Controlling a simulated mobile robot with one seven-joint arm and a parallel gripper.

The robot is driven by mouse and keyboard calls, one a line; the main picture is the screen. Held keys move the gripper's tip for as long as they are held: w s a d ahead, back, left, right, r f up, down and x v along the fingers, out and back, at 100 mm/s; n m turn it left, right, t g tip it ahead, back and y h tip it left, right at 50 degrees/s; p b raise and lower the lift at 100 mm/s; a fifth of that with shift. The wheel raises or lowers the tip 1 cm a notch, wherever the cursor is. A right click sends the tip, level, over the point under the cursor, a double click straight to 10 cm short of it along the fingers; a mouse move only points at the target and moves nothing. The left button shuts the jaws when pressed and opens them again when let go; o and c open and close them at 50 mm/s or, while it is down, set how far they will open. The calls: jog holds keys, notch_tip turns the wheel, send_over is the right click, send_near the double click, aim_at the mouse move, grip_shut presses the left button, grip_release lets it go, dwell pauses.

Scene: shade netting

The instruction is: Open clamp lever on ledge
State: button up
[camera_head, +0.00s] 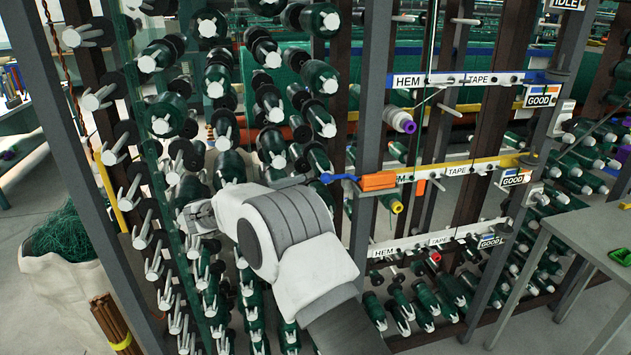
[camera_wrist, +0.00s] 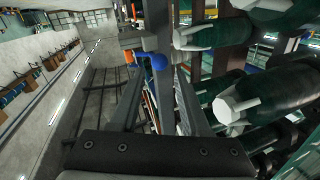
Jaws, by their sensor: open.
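The clamp has an orange block (camera_head: 378,181) mounted at the grey post, level with the yellow HEM TAPE ledge (camera_head: 465,167). Its blue lever (camera_head: 341,178) sticks out to the left of the block. In the wrist view the blue lever (camera_wrist: 157,62) shows just ahead, between the ends of my fingers. My gripper (camera_wrist: 155,80) is open, with a grey finger on each side. In the head view my gripper (camera_head: 304,181) is mostly hidden behind my white wrist, with its grey tip close to the lever's left end. I cannot tell whether it touches.
Dense rows of green bobbins (camera_head: 221,80) on pegs stand to the left and behind my arm. A grey table (camera_head: 590,235) stands at right. Bobbins (camera_wrist: 245,100) crowd the wrist view's right side; open floor lies left.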

jog(key=v, duration=1.1)
jog(key=shift+s+a, duration=0.2)
jog(key=shift+a, duration=0.05)
